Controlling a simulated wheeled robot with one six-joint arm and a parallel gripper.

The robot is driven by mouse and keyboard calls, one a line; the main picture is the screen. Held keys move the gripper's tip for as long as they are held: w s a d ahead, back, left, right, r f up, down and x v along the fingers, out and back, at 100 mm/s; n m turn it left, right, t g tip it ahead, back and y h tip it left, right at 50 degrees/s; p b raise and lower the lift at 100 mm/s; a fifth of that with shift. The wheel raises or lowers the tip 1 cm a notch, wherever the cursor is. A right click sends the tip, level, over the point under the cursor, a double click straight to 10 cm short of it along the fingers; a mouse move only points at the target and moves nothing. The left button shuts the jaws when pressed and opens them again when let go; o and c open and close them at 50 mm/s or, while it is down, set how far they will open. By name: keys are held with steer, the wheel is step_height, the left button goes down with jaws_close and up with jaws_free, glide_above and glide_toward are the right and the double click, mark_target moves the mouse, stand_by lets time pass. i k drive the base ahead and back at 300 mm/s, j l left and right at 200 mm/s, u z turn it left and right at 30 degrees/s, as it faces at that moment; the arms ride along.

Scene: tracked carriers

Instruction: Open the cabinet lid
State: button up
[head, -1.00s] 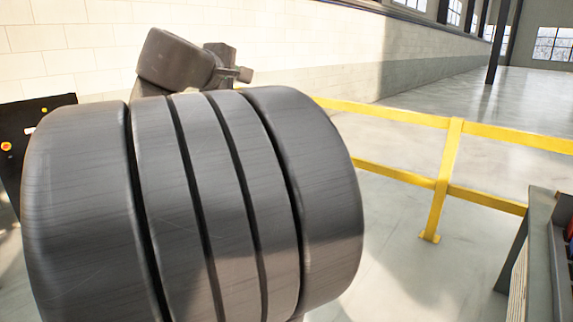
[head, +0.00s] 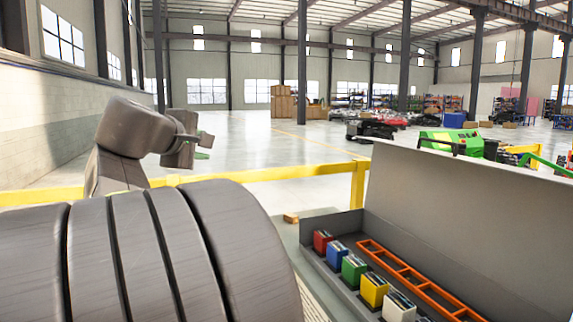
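A grey cabinet (head: 345,290) stands at the lower right, and its large flat grey lid (head: 465,215) is raised, standing up along the far side. Inside are a row of small blocks, including a red one (head: 322,242), a blue one (head: 338,254), a green one (head: 354,270) and a yellow one (head: 375,290). An orange slotted rack (head: 410,278) lies behind them. My gripper (head: 197,139) is at the upper left, well away from the cabinet and lid. It is small and seen from the side, so its fingers are unclear.
My large dark arm links fill the lower left. A yellow railing (head: 270,173) runs behind the cabinet. A small brown-orange object (head: 291,218) lies on the grey surface left of the cabinet. Beyond the railing is a wide open hall floor (head: 250,140).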

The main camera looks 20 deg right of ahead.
mark_target(511, 227)
steer(key=i+l+z, duration=0.25)
steer(key=z, duration=0.2)
steer(key=i+l+z, duration=0.15)
steer(key=i+z, duration=1)
steer(key=z, duration=0.2)
steer(key=j, duration=0.05)
